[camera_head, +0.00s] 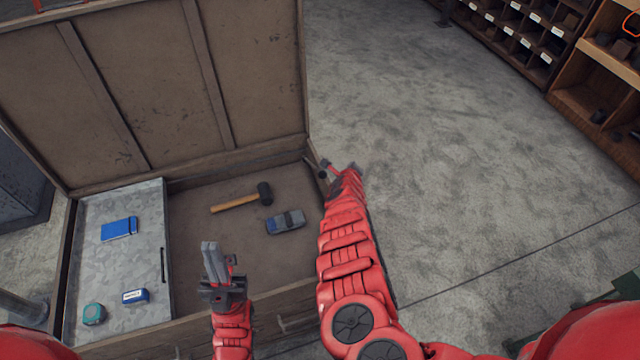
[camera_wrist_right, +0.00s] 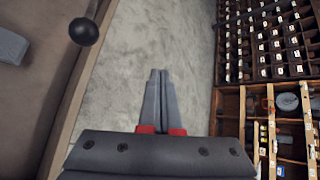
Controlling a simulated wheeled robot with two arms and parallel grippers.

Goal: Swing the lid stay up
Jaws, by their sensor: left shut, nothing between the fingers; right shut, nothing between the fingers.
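The wooden chest (camera_head: 176,177) stands with its lid (camera_head: 150,80) raised. The lid stay, a thin dark rod with a black ball knob (camera_wrist_right: 84,31), lies low by the chest's right wall in the right wrist view. In the head view the rod (camera_head: 312,161) shows at the back right corner, partly hidden by my right gripper. My right gripper (camera_head: 342,167) is shut and empty, just right of the wall, apart from the knob in the wrist view (camera_wrist_right: 159,72). My left gripper (camera_head: 209,246) is shut and empty above the chest's front part.
In the chest lie a hammer (camera_head: 236,201) and a grey-blue tool (camera_head: 286,222). A grey tray (camera_head: 125,260) on the left holds a blue notebook (camera_head: 119,228), a blue box (camera_head: 135,296) and a teal tape measure (camera_head: 94,314). Shelves (camera_head: 525,35) stand far right; the floor between is clear.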

